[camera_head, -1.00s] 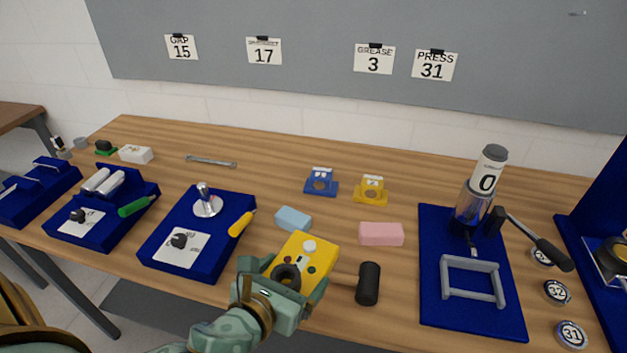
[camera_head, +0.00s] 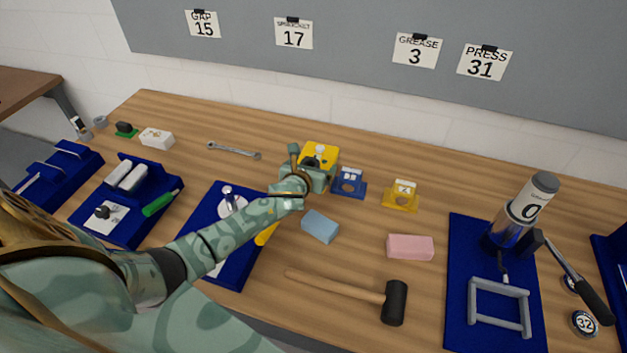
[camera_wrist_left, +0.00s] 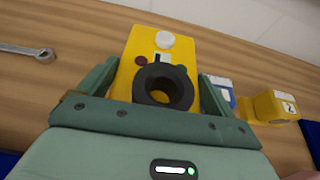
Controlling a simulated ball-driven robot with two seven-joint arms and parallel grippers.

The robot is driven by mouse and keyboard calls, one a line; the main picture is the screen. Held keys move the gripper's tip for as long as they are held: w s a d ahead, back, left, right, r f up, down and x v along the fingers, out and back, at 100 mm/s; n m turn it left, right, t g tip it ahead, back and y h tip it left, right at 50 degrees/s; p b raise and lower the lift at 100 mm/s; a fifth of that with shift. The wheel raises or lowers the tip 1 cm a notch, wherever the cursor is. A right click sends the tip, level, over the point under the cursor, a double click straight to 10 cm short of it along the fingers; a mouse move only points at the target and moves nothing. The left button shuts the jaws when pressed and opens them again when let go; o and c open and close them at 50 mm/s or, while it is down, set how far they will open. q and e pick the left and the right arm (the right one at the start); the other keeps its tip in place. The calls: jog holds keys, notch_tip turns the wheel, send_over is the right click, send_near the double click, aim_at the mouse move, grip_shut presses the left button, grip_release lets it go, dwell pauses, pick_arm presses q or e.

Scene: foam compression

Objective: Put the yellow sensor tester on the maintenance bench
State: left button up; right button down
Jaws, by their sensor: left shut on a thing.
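The yellow sensor tester (camera_head: 321,152) is a yellow box with a white knob and a black ring. My left gripper (camera_head: 312,170) is shut on it, near the back middle of the wooden maintenance bench (camera_head: 270,120). In the left wrist view the tester (camera_wrist_left: 150,52) sits between the two green fingers of the gripper (camera_wrist_left: 155,88), with its black ring towards me. I cannot tell whether its underside touches the bench. My right gripper is not in view.
A blue holder (camera_head: 348,183) stands just right of the tester, and a yellow one (camera_head: 401,196) further right. A wrench (camera_head: 234,150) lies to the left. Blue and pink blocks (camera_head: 410,247) and a mallet (camera_head: 395,302) lie nearer the front. Bare wood lies behind the holders.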

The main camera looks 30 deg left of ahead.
pick_arm(q)
jog(key=shift+w+a+f, duration=0.35)
jog(key=shift+w+f, duration=0.2)
jog(key=shift+f, duration=0.25)
jog(key=shift+w+a+f+b, duration=0.35)
jog(key=shift+f+b, duration=0.15)
jog(key=shift+b, duration=0.15)
notch_tip(320, 180, down, 4)
jog(key=shift+w+r+b, duration=0.1)
jog(key=shift+r+b, duration=0.15)
jog(key=shift+b, duration=0.75)
jog(key=shift+r, duration=0.15)
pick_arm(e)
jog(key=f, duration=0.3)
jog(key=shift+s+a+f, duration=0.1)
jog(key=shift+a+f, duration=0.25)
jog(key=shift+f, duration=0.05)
